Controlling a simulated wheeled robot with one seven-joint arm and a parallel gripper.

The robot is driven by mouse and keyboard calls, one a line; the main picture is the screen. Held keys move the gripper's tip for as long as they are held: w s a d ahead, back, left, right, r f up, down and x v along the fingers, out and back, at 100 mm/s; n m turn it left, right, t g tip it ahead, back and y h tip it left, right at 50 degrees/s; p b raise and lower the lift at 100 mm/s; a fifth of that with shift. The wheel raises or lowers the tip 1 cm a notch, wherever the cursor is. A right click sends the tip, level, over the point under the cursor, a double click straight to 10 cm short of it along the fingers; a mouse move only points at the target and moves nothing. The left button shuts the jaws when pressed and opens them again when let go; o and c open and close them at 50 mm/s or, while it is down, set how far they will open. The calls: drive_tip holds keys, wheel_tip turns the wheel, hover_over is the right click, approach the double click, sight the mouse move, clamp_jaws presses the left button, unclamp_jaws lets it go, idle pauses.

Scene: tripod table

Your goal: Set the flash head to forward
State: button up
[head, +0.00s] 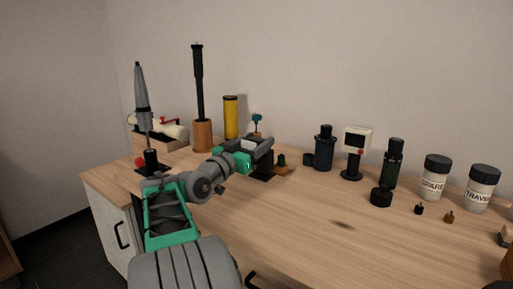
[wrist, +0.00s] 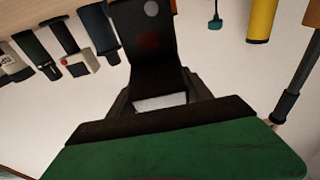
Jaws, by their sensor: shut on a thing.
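A black flash unit (head: 265,163) stands at the back middle of the table on a flat dark base, partly hidden by my gripper. In the wrist view its dark body (wrist: 150,45) fills the top middle, with a dull red patch and a grey round spot. My gripper (head: 255,146) reaches it from the left front and is shut on its head. In the wrist view the gripper (wrist: 158,100) has its jaws around the head end, where a pale strip shows between them. The head's exact tilt is hard to tell.
A yellow cylinder (head: 231,117) and a black pole in a wooden holder (head: 203,135) stand behind on the left. A white boxy device (head: 357,140) and several dark cylinders stand farther right. The front tabletop is clear.

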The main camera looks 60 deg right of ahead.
sight(256, 139)
drive_tip(key=shift+f, duration=0.2)
drive_tip(key=o, duration=1.4)
drive_tip(key=shift+c, duration=0.2)
drive_tip(key=shift+r, duration=0.1)
drive_tip(key=shift+r, duration=0.1)
drive_tip(key=r, duration=0.1)
drive_tip(key=r+p, duration=0.1)
drive_tip(key=r, duration=0.1)
drive_tip(key=r+p, duration=0.1)
drive_tip(key=shift+s+a+r, duration=0.15)
drive_tip(key=shift+a+r, duration=0.1)
drive_tip(key=shift+a, duration=0.1)
drive_tip(key=a+r, duration=0.1)
drive_tip(key=s+a+r+p, duration=0.1)
drive_tip(key=a+r, duration=0.1)
drive_tip(key=r, duration=0.1)
drive_tip(key=shift+s, duration=0.3)
drive_tip(key=s+a+r+p, duration=0.2)
drive_tip(key=s+a+r, duration=0.2)
drive_tip(key=a, duration=0.4)
drive_tip(key=shift+s+a+r, duration=0.15)
drive_tip(key=shift+s+a, duration=0.15)
drive_tip(key=shift+s, duration=0.1)
